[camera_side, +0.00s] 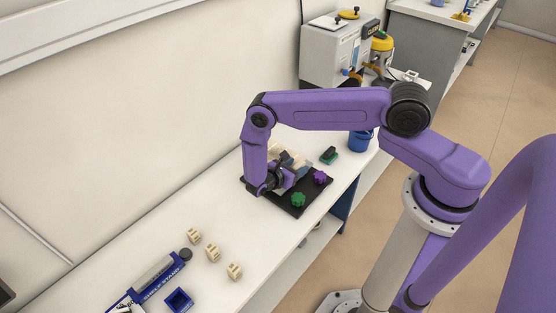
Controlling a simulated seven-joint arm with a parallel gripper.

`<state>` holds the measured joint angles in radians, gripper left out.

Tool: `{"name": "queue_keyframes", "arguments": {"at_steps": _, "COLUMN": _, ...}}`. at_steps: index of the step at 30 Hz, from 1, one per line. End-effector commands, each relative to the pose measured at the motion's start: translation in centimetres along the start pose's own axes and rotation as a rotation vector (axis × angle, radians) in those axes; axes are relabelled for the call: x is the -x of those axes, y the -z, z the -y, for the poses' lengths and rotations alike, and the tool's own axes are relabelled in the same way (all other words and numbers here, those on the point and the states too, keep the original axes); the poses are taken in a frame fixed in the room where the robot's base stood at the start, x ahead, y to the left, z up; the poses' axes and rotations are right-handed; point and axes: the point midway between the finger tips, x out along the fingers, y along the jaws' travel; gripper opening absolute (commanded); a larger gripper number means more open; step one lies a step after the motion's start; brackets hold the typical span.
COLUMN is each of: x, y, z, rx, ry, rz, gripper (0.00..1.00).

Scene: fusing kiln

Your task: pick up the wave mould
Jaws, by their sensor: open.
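My gripper (287,180) is low over a black tray (312,203) on the white bench, with the wrist bent down at the tray's left part. It is open, but its fingertips are small and partly hidden by the wrist. A pale cream piece (279,150) shows just behind my gripper, partly covered by it; it may be the wave mould, but its shape is too hidden to be sure. I cannot tell whether the fingers touch anything.
A green piece (298,199) and a purple piece (320,177) sit on the tray. A green-and-black block (329,155) and blue tub (360,141) stand behind. Several cream blocks (212,252) and a blue box (179,300) lie at front left. Bench between is clear.

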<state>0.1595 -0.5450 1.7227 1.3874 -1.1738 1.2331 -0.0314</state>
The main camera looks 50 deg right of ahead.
Motion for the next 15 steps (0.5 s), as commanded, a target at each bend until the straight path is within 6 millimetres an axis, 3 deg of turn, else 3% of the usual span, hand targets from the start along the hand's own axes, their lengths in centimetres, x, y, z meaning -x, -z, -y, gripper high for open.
{"name": "queue_keyframes", "arguments": {"at_steps": 6, "x": -0.06, "y": 0.0, "z": -0.03, "rx": -0.001, "ry": 0.0, "rz": -0.001, "gripper": 0.55}}
{"name": "queue_keyframes", "arguments": {"at_steps": 11, "x": -0.04, "y": 0.0, "z": -0.03, "rx": 0.0, "ry": 0.0, "rz": 0.0, "gripper": 0.03}}
{"name": "queue_keyframes", "arguments": {"at_steps": 15, "x": -0.01, "y": -0.04, "z": -0.06, "rx": -0.002, "ry": -0.001, "rz": 0.001, "gripper": 0.0}}
